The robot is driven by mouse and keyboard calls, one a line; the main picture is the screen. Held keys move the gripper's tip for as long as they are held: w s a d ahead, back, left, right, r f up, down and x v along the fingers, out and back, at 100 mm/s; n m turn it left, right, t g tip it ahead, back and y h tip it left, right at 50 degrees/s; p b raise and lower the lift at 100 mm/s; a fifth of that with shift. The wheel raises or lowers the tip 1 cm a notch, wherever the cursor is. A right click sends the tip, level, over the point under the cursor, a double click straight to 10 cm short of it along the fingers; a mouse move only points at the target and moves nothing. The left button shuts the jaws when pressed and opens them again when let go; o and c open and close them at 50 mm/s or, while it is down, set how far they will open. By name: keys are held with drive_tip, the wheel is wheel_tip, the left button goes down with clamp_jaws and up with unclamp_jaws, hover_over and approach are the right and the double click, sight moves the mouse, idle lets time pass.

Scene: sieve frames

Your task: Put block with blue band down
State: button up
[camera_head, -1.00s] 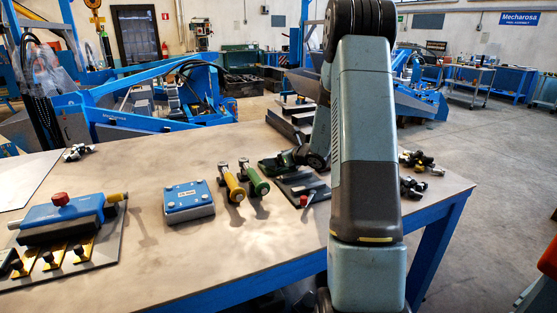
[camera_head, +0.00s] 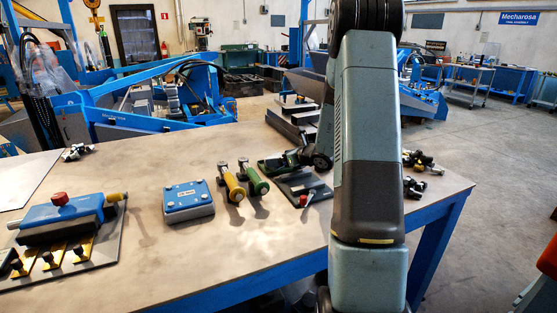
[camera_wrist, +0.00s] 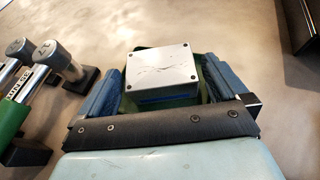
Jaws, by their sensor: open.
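The block with the blue band (camera_wrist: 161,72) shows in the wrist view as a square with a light grey, scratched top and a screw at each corner. A strip of blue shows on its near side. My gripper (camera_wrist: 162,78) is open, with one blue-padded finger on each side of the block. A narrow gap shows by each finger. Green shows behind and beside the block; I cannot tell what it belongs to. In the head view my arm covers much of this area, and I cannot make out the block there.
A blue box (camera_head: 188,200) and a blue fixture on a plate (camera_head: 64,213) stand farther left. A dark plate with a red knob (camera_head: 303,200) is close by. Dark metal bars (camera_head: 290,123) lie behind.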

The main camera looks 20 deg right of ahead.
drive_tip(key=v, duration=0.9)
drive_tip(key=shift+s+a+r, duration=0.1)
drive_tip(key=shift+s+r, duration=0.05)
drive_tip(key=shift+r, duration=0.05)
drive_tip(key=s+a+r+n+g+y, duration=0.1)
drive_tip(key=s+a+r+n+g, duration=0.1)
drive_tip(key=s+a+r+n, duration=0.3)
drive_tip(key=s+a+r+n+g+y, duration=0.1)
drive_tip(key=s+a+r+n+g, duration=0.15)
drive_tip(key=a+n, duration=0.4)
drive_tip(key=s+a+r+n+g+y, duration=0.1)
drive_tip(key=s+a+r+n+g, duration=0.15)
drive_tip(key=s+a+n, duration=0.4)
drive_tip(key=s+a+r+n+h, duration=0.1)
drive_tip(key=s+r+n+h, duration=0.2)
drive_tip(key=s+n, duration=0.3)
drive_tip(key=s+a+r+n+h, duration=0.1)
drive_tip(key=s+r+n+h, duration=0.2)
drive_tip(key=s, duration=1)
drive_tip(key=n+h, duration=0.2)
drive_tip(key=n, duration=0.2)
drive_tip(key=shift+r+n, duration=0.3)
drive_tip(key=shift+r, duration=0.05)
drive_tip(key=shift+c, duration=0.4)
